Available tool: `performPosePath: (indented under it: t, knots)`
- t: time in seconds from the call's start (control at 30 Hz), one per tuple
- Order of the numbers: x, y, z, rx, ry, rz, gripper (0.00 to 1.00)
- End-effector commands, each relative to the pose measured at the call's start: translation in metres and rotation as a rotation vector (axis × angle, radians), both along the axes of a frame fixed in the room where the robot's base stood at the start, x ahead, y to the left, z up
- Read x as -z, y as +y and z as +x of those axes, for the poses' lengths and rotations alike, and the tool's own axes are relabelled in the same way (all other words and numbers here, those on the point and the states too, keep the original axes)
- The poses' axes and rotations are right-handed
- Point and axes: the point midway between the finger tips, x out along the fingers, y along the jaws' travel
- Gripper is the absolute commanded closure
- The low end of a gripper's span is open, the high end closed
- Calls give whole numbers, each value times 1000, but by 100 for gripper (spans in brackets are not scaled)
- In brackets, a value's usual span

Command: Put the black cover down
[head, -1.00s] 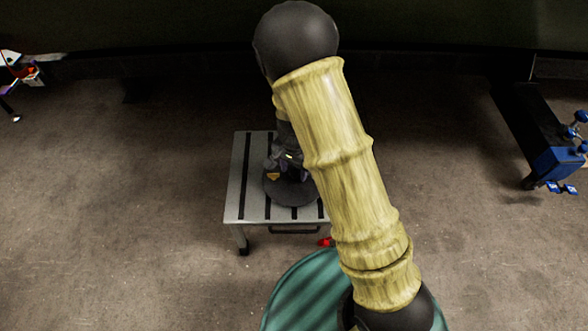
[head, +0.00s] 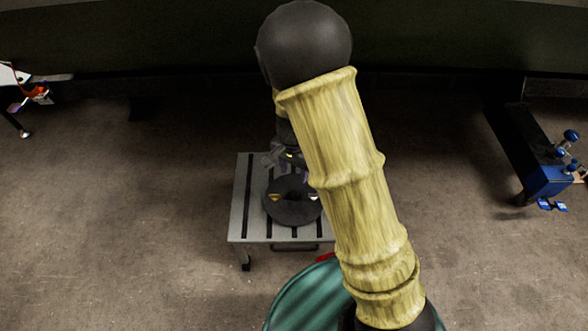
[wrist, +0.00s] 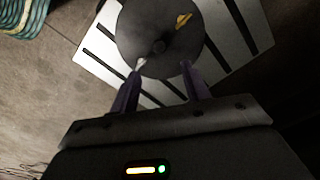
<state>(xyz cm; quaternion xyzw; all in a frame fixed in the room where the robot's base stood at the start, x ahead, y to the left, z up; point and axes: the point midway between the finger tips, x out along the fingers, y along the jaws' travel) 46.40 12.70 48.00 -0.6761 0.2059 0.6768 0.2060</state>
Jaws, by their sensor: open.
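The black cover (head: 291,207) is a round dark disc with a small yellow mark. It lies on the slotted grey table (head: 246,225) in the head view. In the wrist view the cover (wrist: 160,38) shows a central knob and the yellow mark, with the table (wrist: 100,58) around it. My gripper (wrist: 162,68) is open, its two purple fingers spread at the near edge of the cover with nothing held between them. In the head view my gripper (head: 284,158) is just behind the cover, partly hidden by my arm.
A blue fixture on a dark bench (head: 548,180) stands at the right. A white stand with red and orange items (head: 36,92) is at the far left. A dark curved wall (head: 150,40) spans the back. Brown floor is open on both sides of the table.

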Motion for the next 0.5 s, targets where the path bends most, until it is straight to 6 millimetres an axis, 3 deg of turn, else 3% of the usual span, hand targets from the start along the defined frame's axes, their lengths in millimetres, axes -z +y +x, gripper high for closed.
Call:
performPosePath:
  t: [0.37, 0.5]
  knots:
    - [0, 0, 0, 0, 0, 0, 53]
    - [-9, -9, -4, -20, -7, 9, 53]
